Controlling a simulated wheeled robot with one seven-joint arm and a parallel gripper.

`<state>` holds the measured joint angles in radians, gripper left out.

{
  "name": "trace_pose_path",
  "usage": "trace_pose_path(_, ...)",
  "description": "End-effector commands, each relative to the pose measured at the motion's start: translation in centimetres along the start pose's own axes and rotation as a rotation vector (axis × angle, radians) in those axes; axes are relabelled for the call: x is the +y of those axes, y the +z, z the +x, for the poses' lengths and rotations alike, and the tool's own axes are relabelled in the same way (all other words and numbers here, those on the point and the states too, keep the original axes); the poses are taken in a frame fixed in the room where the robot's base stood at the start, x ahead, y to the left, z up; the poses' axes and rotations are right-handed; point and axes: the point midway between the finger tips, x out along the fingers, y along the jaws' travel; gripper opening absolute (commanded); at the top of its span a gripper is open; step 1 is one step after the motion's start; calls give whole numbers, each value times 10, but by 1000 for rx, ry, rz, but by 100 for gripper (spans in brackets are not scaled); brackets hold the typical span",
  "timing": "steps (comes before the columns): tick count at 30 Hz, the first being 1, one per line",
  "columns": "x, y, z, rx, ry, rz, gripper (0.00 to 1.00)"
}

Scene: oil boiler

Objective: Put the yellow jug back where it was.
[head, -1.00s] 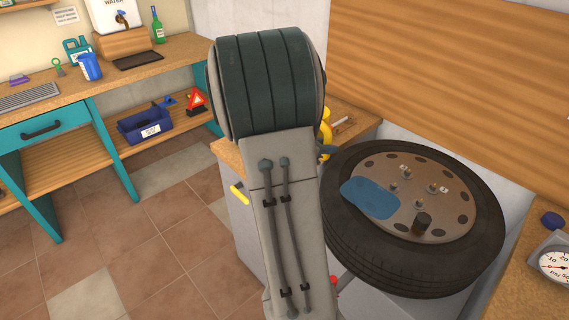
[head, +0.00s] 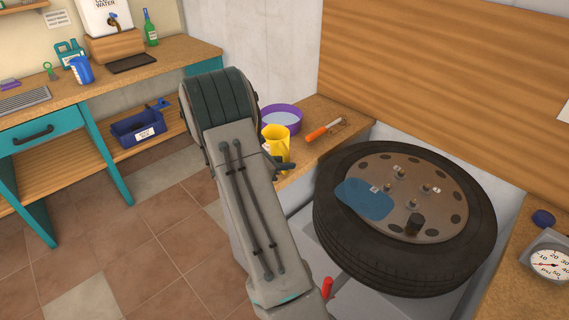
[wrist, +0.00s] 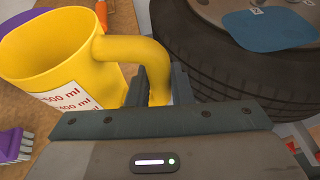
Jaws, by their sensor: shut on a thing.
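The yellow jug (head: 277,142) is upright at the bench corner, partly hidden by my arm in the head view. In the wrist view the jug (wrist: 75,62) shows its open top, a white volume label and a thick handle (wrist: 135,49). My gripper (wrist: 158,88) is shut on the handle, one finger on each side of it. In the head view my gripper (head: 282,162) is mostly hidden behind the arm. I cannot tell whether the jug's base touches the bench.
A purple basin (head: 281,120) and an orange-handled tool (head: 322,131) are on the wooden bench (head: 312,153) behind the jug. A large tyre with wheel (head: 405,260) lies to the right, a blue patch (head: 365,200) on it. Open floor is at left.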

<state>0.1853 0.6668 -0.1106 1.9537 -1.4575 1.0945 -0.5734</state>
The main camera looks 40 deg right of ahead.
Motion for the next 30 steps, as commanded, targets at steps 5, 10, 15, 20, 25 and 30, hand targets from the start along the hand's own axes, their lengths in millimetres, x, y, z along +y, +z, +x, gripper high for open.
trace_pose_path(5, 0, -2, 1, -1, 1, 4, 0)
trace_pose_path(10, 0, -4, 2, -1, 1, 3, 0)
trace_pose_path(15, 0, -6, 2, 0, 1, 2, 41)
trace_pose_path(20, 0, -6, 2, 0, 1, 1, 41)
trace_pose_path(25, 0, -3, 2, 0, 1, 2, 41)
trace_pose_path(30, 1, -3, -17, -1, 5, 0, 41)
